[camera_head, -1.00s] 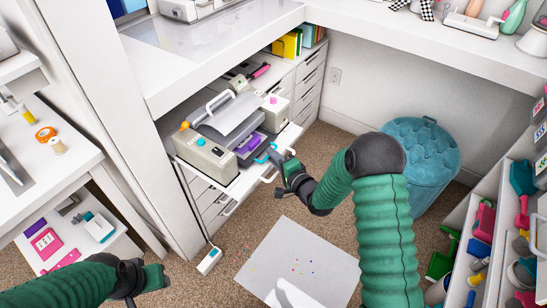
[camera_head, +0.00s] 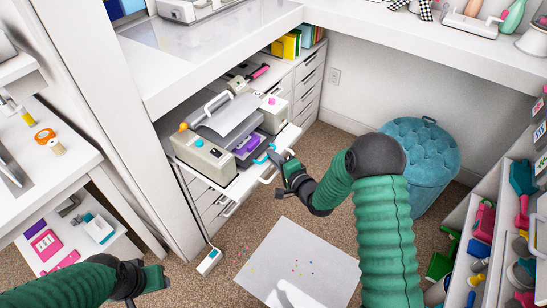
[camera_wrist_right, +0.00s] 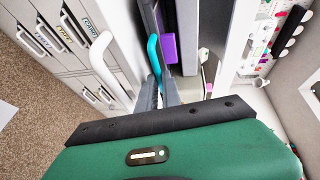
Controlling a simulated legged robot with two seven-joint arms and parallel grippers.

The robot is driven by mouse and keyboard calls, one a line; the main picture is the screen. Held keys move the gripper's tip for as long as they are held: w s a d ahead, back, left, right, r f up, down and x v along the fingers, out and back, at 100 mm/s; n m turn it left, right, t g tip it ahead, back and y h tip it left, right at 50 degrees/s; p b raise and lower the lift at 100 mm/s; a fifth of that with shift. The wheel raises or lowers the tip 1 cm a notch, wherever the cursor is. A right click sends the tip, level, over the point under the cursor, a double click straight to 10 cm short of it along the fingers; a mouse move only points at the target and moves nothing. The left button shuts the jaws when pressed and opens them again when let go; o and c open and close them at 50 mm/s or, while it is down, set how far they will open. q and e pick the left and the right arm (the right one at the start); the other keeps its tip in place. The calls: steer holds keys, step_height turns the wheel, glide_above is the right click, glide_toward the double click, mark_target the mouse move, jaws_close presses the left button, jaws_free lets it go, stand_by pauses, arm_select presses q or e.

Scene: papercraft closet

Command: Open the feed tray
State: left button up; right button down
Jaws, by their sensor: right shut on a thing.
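A grey machine (camera_head: 203,153) with a grey sloping top flap (camera_head: 227,115) and a white handle stands on a pulled-out white shelf (camera_head: 240,188) under the counter. A purple block (camera_head: 250,143) and a teal handle (camera_head: 264,156) show at its front; the teal handle also shows in the right wrist view (camera_wrist_right: 154,52). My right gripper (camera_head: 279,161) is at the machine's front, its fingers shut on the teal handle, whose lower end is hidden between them. I cannot make out the feed tray's outline clearly. My left gripper (camera_head: 150,281) is at lower left, away from the machine; its jaw gap is unclear.
The shelf's white handle (camera_wrist_right: 101,63) is close beside my right fingers. Drawers (camera_head: 308,80) stand behind. A teal tufted bin (camera_head: 420,160) is to the right. A white sheet (camera_head: 300,265) lies on the carpet. Shelves flank both sides.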

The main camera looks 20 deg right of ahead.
steer(key=shift+s+f, duration=0.2)
stand_by(0.6)
steer(key=s+d+p, duration=0.2)
steer(key=s+d, duration=0.3)
steer(key=s, duration=0.2)
steer(key=c, duration=1.8)
jaws_free()
steer(key=shift+w+d, duration=0.1)
steer(key=shift+w, duration=0.05)
steer(key=shift+r, duration=0.1)
steer(key=p+v, duration=0.3)
steer(key=v, duration=1.3)
steer(key=shift+s, duration=0.35)
